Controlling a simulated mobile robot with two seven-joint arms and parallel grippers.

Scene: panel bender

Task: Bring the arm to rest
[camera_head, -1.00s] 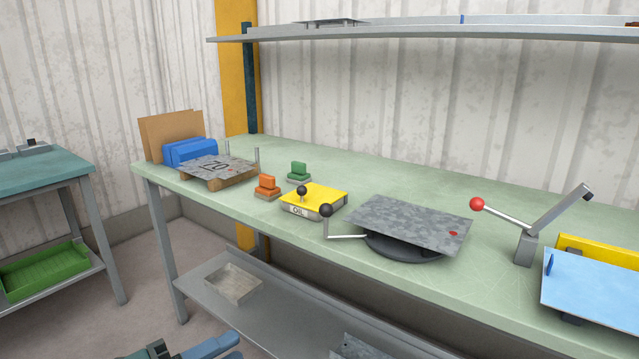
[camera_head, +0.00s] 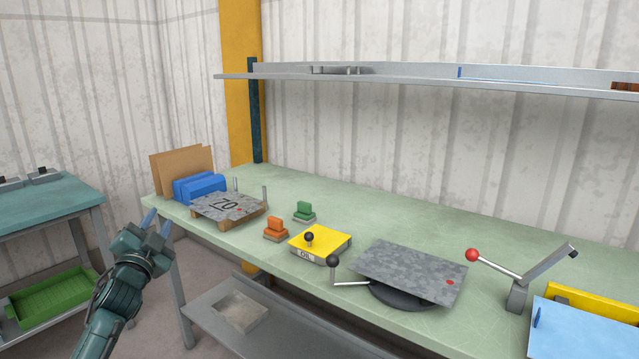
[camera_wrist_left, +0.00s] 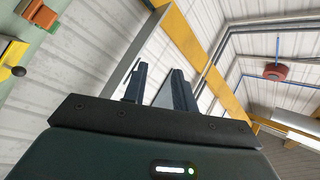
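My left arm comes in at the lower left of the head view. Its dark teal gripper (camera_head: 157,221) points up in front of the bench's left end, its two bluish fingers apart with nothing between them. In the left wrist view the same gripper (camera_wrist_left: 158,78) also shows an empty gap between its fingers, with wall and yellow post behind. My right gripper is in neither view.
On the green bench (camera_head: 400,220) sit a grey sheet (camera_head: 410,270) on a round turntable, a yellow OIL box (camera_head: 322,242), orange (camera_head: 276,228) and green (camera_head: 304,209) blocks, and a red-knobbed lever (camera_head: 473,255). A shelf (camera_head: 420,80) hangs above. A teal table (camera_head: 50,205) stands left.

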